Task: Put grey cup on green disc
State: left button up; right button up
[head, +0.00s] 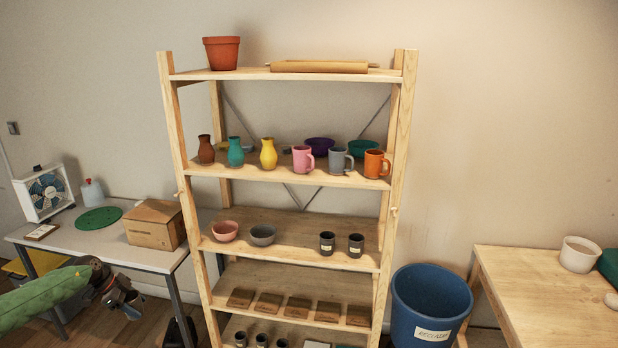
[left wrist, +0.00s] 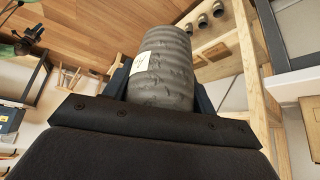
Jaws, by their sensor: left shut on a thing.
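My left gripper (head: 124,298) is at the lower left of the head view, in front of and below the left table. In the left wrist view it is shut on a ribbed grey cup (left wrist: 163,70) with a white label. The cup is hard to make out in the head view. The green disc (head: 98,218) lies flat on the left table, up and to the left of the gripper, with nothing on it. A grey mug (head: 337,161) stands on the shelf's second board. My right gripper is not in view.
The left table also holds a cardboard box (head: 155,224) right of the disc, a fan (head: 47,192) and a spray bottle (head: 92,191). The wooden shelf (head: 398,130) holds pots, mugs and cups. A blue bin (head: 430,300) stands right of it.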

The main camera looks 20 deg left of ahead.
aim_at(99, 216)
jog(key=j, duration=0.6)
jog(key=i+j+u, duration=0.1)
jog(key=j, duration=0.5)
jog(key=i+j, duration=0.1)
jog(key=j, duration=0.5)
jog(key=i+j+u, duration=0.1)
jog(key=j, duration=0.45)
